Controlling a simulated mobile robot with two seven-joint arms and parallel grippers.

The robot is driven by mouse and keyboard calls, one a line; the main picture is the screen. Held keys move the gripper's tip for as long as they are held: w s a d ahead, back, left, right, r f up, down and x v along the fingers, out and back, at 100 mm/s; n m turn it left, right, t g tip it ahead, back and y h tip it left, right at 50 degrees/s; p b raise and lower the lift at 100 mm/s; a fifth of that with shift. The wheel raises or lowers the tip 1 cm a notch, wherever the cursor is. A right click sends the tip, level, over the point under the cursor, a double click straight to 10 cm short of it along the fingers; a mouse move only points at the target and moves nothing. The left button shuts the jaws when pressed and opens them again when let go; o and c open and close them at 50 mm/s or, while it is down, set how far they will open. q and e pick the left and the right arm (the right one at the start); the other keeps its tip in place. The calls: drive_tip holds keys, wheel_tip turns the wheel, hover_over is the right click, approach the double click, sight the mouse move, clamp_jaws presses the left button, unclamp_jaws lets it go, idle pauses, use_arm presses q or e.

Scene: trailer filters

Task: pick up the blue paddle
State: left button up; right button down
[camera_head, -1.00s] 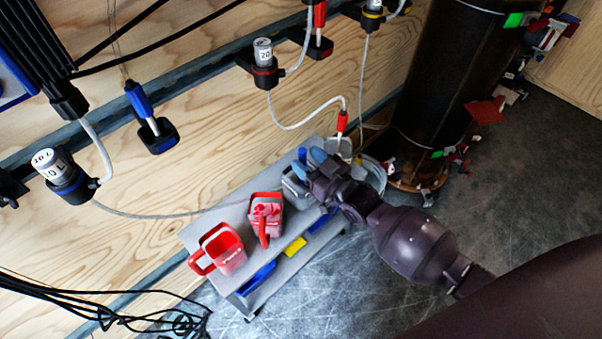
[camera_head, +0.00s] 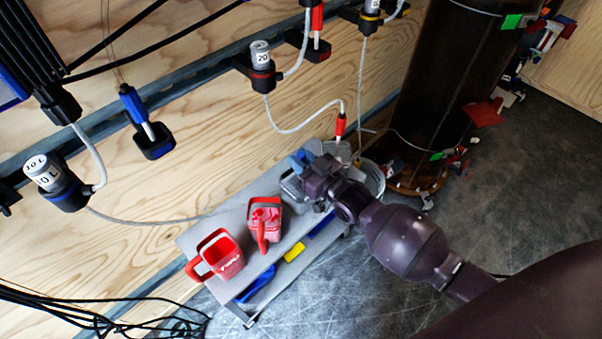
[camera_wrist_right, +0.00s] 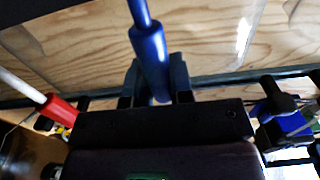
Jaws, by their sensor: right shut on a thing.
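My right gripper (camera_head: 303,163) is over the back right end of the grey bench in the head view. In the right wrist view its two dark fingers (camera_wrist_right: 155,85) are shut on the blue handle of the blue paddle (camera_wrist_right: 150,55). The handle stands nearly upright between the fingers, and its upper end runs out of the frame. The paddle's lower part is hidden behind the gripper body. In the head view the small blue patches at the fingertips are too small to tell apart. My left gripper is not in view.
Two red jugs (camera_head: 220,254) (camera_head: 264,222) stand on the grey bench (camera_head: 190,238). A clear bucket (camera_head: 374,178) is right of the gripper, near a dark drum (camera_head: 440,90). Another blue-handled tool (camera_head: 135,104) and a red-handled one (camera_head: 340,127) are by the wooden wall.

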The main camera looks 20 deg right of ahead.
drive_tip(key=shift+r, duration=0.35)
wheel_tip(320, 180, up, 5)
drive_tip(key=shift+w+f+p, duration=0.1)
drive_tip(key=shift+w+p, duration=0.05)
drive_tip(key=shift+p, duration=0.85)
use_arm(q)
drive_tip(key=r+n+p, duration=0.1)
drive_tip(key=p, duration=0.1)
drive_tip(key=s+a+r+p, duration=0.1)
drive_tip(key=p, duration=0.2)
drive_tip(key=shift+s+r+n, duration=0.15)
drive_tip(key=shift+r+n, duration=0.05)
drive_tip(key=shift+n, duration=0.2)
use_arm(e)
wheel_tip(320, 180, up, 14)
drive_tip(key=shift+r, duration=0.25)
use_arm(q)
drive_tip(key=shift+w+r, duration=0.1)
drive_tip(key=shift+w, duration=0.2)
